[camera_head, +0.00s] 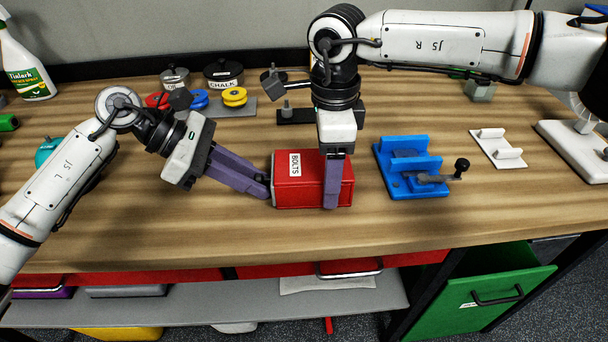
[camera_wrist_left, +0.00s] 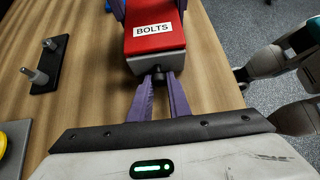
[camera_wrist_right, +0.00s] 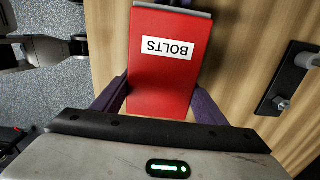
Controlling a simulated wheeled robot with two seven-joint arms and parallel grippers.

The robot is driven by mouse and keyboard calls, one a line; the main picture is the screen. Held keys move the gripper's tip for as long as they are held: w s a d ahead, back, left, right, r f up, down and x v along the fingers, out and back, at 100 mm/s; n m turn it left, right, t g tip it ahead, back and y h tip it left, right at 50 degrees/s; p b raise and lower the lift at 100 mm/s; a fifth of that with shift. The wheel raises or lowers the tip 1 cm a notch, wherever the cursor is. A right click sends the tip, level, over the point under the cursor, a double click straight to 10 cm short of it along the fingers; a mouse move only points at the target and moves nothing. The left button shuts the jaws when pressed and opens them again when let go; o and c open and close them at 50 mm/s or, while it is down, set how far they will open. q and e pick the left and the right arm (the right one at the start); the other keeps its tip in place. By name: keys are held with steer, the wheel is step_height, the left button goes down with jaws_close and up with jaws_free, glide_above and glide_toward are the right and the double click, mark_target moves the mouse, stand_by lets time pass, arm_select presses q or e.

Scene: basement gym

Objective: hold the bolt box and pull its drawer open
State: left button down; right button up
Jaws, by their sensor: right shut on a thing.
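The bolt box (camera_head: 310,166) is a red box with a white BOLTS label, standing on the wooden bench. My right gripper (camera_head: 333,190) is shut across it from above, with one purple finger in front of its near side. In the right wrist view the box (camera_wrist_right: 168,75) sits between both fingers. The drawer's grey front (camera_wrist_left: 156,64) faces my left gripper and looks closed. My left gripper (camera_wrist_left: 161,78) has its fingertips right at that front, a narrow gap between them.
A blue vise (camera_head: 408,167) with a crank stands right of the box. A black stand with a post (camera_head: 287,112) and yellow and blue discs (camera_head: 234,97) are behind. A green drawer (camera_head: 483,293) hangs open below the bench. The bench is clear in front of the box.

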arm_select(q)
steer(key=shift+d+r, duration=0.1)
steer(key=shift+r, duration=0.1)
arm_select(e)
steer(key=shift+a, duration=0.25)
arm_select(q)
steer(key=shift+w+a, duration=0.15)
steer(key=shift+a, duration=1.35)
arm_select(e)
steer(key=shift+d, duration=0.3)
arm_select(q)
steer(key=shift+w+a, duration=0.15)
steer(key=shift+a, duration=3.1)
steer(key=c, duration=1.6)
jaws_free()
steer(key=shift+v, duration=3.95)
arm_select(e)
steer(key=o, duration=1.1)
